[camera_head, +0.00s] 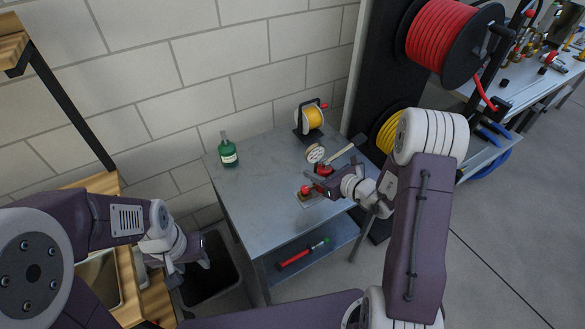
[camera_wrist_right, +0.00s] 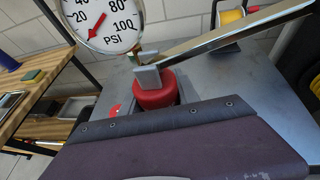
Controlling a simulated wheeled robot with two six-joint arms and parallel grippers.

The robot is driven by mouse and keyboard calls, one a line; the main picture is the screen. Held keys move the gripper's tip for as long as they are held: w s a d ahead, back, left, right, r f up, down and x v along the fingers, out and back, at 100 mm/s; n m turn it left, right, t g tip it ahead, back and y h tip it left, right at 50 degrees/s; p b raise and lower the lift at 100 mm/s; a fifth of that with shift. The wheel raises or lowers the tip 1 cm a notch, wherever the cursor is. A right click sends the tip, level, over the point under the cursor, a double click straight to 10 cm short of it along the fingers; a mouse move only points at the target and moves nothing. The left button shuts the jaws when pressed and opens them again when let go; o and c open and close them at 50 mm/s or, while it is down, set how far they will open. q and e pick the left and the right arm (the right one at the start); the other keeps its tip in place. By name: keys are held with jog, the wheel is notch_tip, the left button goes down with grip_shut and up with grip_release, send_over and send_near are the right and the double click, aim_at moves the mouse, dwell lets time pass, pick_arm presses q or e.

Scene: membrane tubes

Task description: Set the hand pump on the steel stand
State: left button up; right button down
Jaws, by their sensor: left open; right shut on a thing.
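The hand pump has a red body (camera_head: 322,170), a round pressure gauge (camera_head: 315,153) and a long metal lever. In the right wrist view its red cap (camera_wrist_right: 155,92), gauge (camera_wrist_right: 104,22) and lever (camera_wrist_right: 225,35) show close up. My right gripper (camera_head: 327,178) is shut on the pump at its red part, over the right side of the grey steel stand (camera_head: 255,200). Whether the pump's base touches the top cannot be told; my gripper hides part of it. My left gripper (camera_head: 190,266) is open and empty, left of the stand, above a dark bin.
A green bottle (camera_head: 228,150) stands at the stand's back left and a yellow reel (camera_head: 311,117) at the back. A small red-topped item (camera_head: 306,190) is near my right gripper. A red and green tool (camera_head: 303,255) lies on the lower shelf. The top's left front is clear.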

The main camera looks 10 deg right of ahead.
jog(key=w+f, duration=0.3)
jog(key=w, duration=0.1)
jog(key=w+a+f, duration=0.1)
jog(key=w+f, duration=0.2)
jog(key=w+f+p, duration=0.1)
jog(key=w+f, duration=0.3)
jog(key=shift+w+a, duration=0.3)
jog(key=shift+a, duration=0.05)
jog(key=shift+w+f, duration=0.1)
jog(key=shift+f, duration=0.4)
jog(key=shift+f, duration=0.1)
jog(key=c, duration=0.9)
grip_release()
